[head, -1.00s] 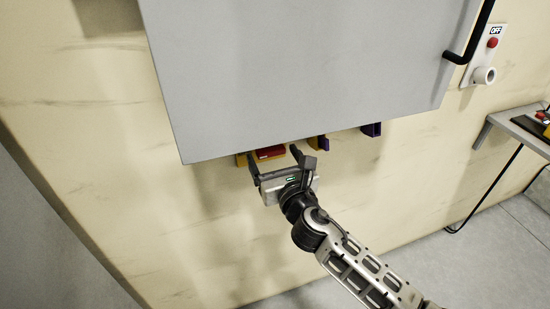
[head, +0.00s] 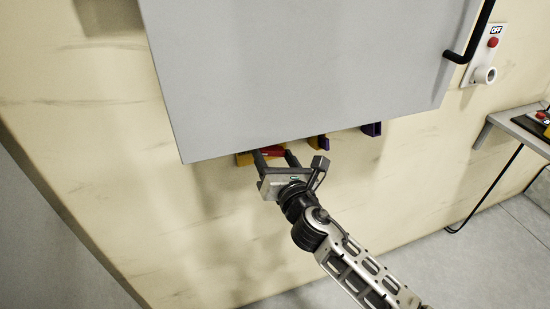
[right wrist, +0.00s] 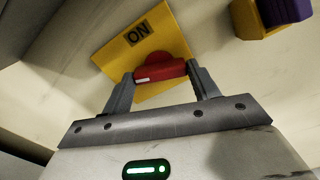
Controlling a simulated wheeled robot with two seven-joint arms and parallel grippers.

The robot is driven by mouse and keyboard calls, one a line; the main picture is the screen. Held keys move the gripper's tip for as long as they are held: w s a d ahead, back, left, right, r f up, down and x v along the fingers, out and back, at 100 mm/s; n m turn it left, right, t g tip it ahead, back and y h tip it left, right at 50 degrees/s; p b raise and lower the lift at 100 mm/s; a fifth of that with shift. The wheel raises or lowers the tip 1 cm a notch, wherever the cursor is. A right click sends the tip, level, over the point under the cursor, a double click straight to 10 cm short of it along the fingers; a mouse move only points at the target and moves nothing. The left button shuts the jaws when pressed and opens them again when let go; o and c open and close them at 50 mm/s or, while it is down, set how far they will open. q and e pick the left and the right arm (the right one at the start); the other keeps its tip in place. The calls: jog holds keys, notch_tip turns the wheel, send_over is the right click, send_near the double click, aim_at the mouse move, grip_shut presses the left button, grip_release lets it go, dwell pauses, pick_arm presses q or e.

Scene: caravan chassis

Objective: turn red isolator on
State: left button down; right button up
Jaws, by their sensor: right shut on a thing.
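The red isolator (head: 273,153) is a red handle on a yellow plate (head: 245,159), partly hidden under the grey panel in the head view. In the right wrist view the red handle (right wrist: 160,71) shows in front of the yellow plate (right wrist: 112,50), which is marked "ON" near its upper edge. My right gripper (head: 274,157) has its fingers on either side of the red handle and is shut on it. The right wrist view also shows the right gripper's fingers (right wrist: 160,78) at the two ends of the handle. My left gripper is not in view.
The large grey panel (head: 310,75) hangs just above my right gripper. To the right are a yellow block with a purple part (head: 319,143) and another purple part (head: 371,130). A wall switch marked "OFF" (head: 488,55) and a small table (head: 522,128) stand farther right.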

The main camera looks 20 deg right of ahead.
jog(key=m, duration=0.3)
jog(key=shift+m, duration=0.4)
jog(key=m, duration=0.3)
jog(key=shift+m, duration=0.3)
jog(key=m, duration=0.6)
jog(key=shift+m, duration=0.3)
jog(key=o, duration=1)
jog(key=shift+s, duration=0.1)
jog(key=shift+s+d+b, duration=0.15)
jog(key=shift+s+b, duration=0.45)
jog(key=shift+s, duration=3.35)
jog(key=shift+s+d+b, duration=0.1)
jog(key=shift+s+b, duration=0.5)
jog(key=shift+s, duration=3.35)
